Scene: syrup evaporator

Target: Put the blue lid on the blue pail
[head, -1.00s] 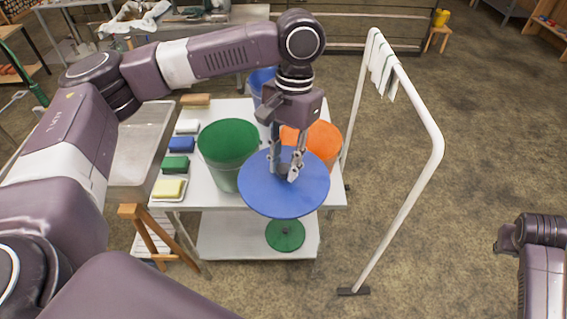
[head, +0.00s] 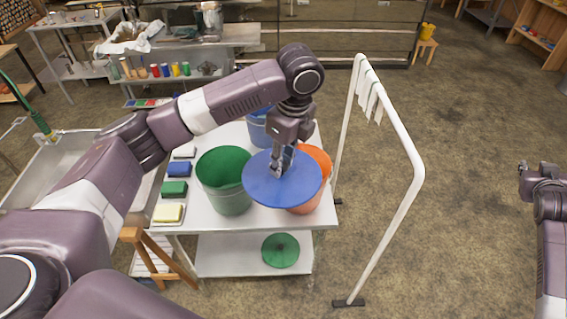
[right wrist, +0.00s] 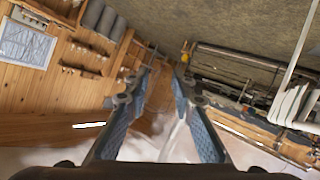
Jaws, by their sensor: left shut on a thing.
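My left gripper (head: 283,164) is shut on the blue lid (head: 262,190), a flat round disc held above the white table. The lid overlaps the view of the orange pail (head: 304,203) and the edge of the green pail (head: 229,197). The blue pail (head: 257,130) stands at the back of the table, partly hidden by my left arm and wrist. Its opening is mostly hidden. My right gripper (head: 525,168) is at the far right, away from the table. The right wrist view shows its fingers (right wrist: 164,78) apart and nothing between them.
Several coloured blocks, including a yellow one (head: 168,212), line the table's left side. A green lid (head: 281,250) lies on the lower shelf (head: 225,255). A white rail (head: 407,200) with cloths stands right of the table. A metal sink (head: 75,165) is at left.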

